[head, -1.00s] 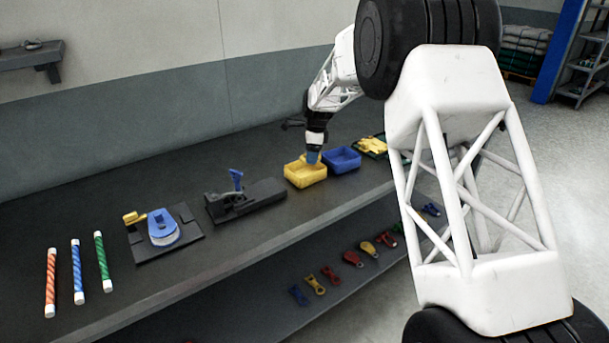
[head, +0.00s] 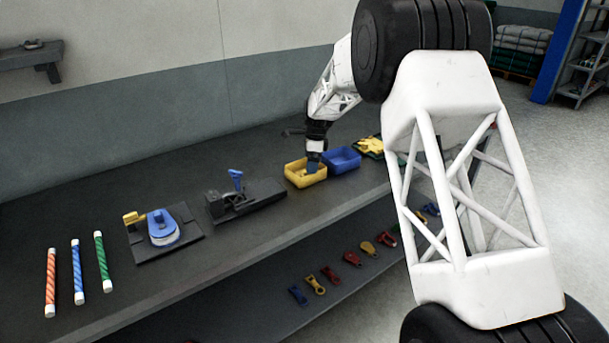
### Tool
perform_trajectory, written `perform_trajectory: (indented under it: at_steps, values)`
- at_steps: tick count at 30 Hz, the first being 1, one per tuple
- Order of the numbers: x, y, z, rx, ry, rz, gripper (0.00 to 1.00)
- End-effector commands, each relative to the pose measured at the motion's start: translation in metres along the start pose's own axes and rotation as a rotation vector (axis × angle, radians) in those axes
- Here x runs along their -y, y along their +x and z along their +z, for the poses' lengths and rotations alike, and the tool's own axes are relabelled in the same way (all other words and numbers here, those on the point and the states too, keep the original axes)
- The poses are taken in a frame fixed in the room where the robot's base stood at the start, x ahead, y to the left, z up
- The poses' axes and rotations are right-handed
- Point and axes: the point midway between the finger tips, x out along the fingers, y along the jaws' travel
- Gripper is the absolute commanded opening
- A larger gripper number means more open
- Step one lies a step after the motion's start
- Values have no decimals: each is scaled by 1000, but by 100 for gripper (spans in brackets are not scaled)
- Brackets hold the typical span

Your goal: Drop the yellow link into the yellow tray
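The yellow tray (head: 306,180) stands on the dark bench, just left of the blue tray.
The blue tray (head: 342,159) stands close on the right, with a green and yellow item (head: 369,147) beyond it. A black fixture with a blue lever (head: 237,182) stands to the left. Several coloured links (head: 331,275) lie on the lower shelf.

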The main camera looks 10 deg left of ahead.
Motion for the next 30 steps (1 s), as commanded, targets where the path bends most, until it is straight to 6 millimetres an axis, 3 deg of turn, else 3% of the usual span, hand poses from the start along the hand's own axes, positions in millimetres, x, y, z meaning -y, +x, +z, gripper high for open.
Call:
perform_trajectory:
  at_steps: [14,30]
  values:
    - [0,-10,0,0,0,0,96]
    - [0,-70,0,0,0,0,96]
